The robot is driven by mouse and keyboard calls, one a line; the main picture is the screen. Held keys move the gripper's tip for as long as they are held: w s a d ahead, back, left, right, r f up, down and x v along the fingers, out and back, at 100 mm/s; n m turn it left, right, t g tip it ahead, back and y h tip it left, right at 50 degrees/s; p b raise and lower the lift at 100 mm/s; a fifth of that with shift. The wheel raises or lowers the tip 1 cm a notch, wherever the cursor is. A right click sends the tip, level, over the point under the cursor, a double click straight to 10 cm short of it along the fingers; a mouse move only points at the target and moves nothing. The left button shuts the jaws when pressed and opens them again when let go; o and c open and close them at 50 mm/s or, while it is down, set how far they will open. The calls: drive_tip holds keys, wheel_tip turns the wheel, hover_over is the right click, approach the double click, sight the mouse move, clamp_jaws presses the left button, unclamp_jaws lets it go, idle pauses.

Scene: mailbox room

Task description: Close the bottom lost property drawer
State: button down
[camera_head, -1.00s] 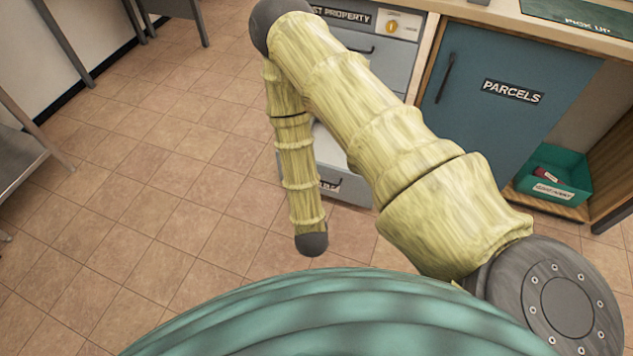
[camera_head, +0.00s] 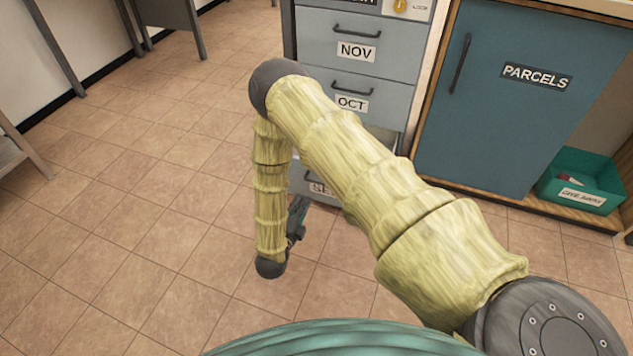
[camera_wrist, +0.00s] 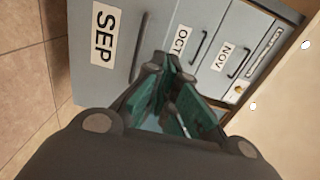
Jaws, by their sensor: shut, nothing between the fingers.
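The bottom drawer (camera_head: 298,172) of the grey lost property cabinet stands out from the drawers above it. My arm hides much of it in the head view. Its front, labelled SEP, shows large and near in the wrist view (camera_wrist: 85,72). My gripper (camera_head: 298,212) is shut and empty, low in front of the drawer in the head view. In the wrist view its fingers (camera_wrist: 165,65) point toward the cabinet, beside the SEP front. I cannot tell whether they touch it.
The NOV drawer (camera_head: 375,45) and OCT drawer (camera_head: 385,98) above look closed. A blue parcels door (camera_head: 510,110) and a green give-away crate (camera_head: 582,180) stand to the right. The tiled floor (camera_head: 130,220) is clear to the left. Table legs stand at far left.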

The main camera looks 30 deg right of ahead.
drive_tip(key=b+x, duration=0.6)
drive_tip(key=x, duration=0.8)
drive_tip(key=shift+r, duration=0.1)
drive_tip(key=x, duration=2.3)
drive_tip(key=shift+d+r+b, duration=0.3)
drive_tip(key=shift+b, duration=0.05)
drive_tip(key=shift+w+a, duration=0.1)
